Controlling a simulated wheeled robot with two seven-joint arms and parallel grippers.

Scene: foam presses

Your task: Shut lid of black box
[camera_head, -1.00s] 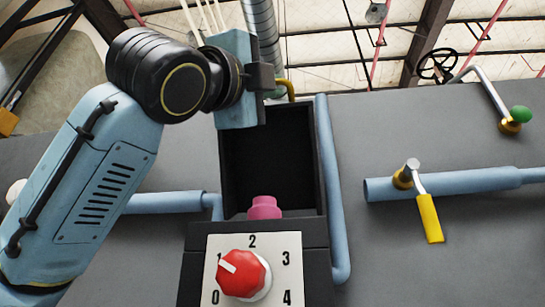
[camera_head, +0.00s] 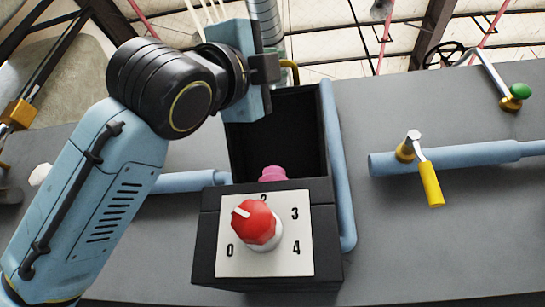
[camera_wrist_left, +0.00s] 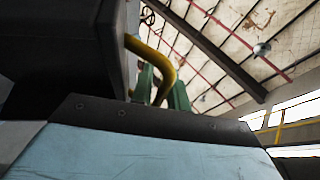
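The black box (camera_head: 322,130) stands open on the grey surface, its dark inside facing me. A pink object (camera_head: 273,174) shows at its near end. My left gripper (camera_head: 264,72) is at the far end of the box, in front of its far left corner. A yellow bent bar (camera_head: 291,70) shows just behind the gripper and looks like a handle. The bar also shows in the left wrist view (camera_wrist_left: 160,58), beside a dark slab (camera_wrist_left: 60,40). I cannot tell whether that slab is the lid, nor whether the fingers are open. My right gripper is out of view.
A panel with a red knob (camera_head: 256,222) and numbers stands at the near end of the box. Blue pipes (camera_head: 337,170) run beside it. A yellow-handled valve (camera_head: 431,184) and a green-knobbed lever (camera_head: 519,91) are at right. Grey surface between them is clear.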

